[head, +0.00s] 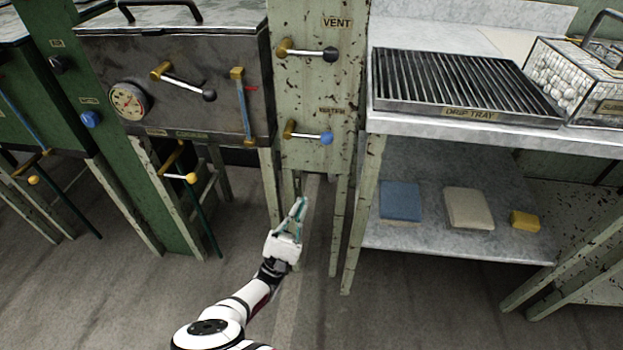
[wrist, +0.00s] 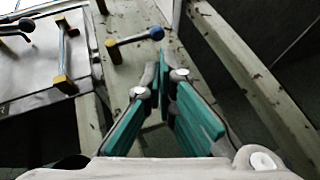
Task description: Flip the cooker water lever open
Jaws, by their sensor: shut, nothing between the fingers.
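The water lever (head: 308,135) is on the narrow pale green panel, under a worn label that seems to read WATER. It has a brass pivot at its left, a metal rod and a blue ball knob, and lies about horizontal with the knob to the right. It also shows in the wrist view (wrist: 135,40), near the top middle. My gripper (head: 303,201) is below the lever and apart from it, fingers pointing up toward the panel. In the wrist view the teal-padded fingers (wrist: 158,72) are shut and empty, with the blue knob just beyond their tips.
A black-knobbed VENT lever (head: 306,51) sits above on the same panel (head: 315,90). The cooker box (head: 190,85) with gauge and levers is to the left. A drip tray (head: 460,85) lies on the bench at right, with folded cloths (head: 468,208) on its lower shelf.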

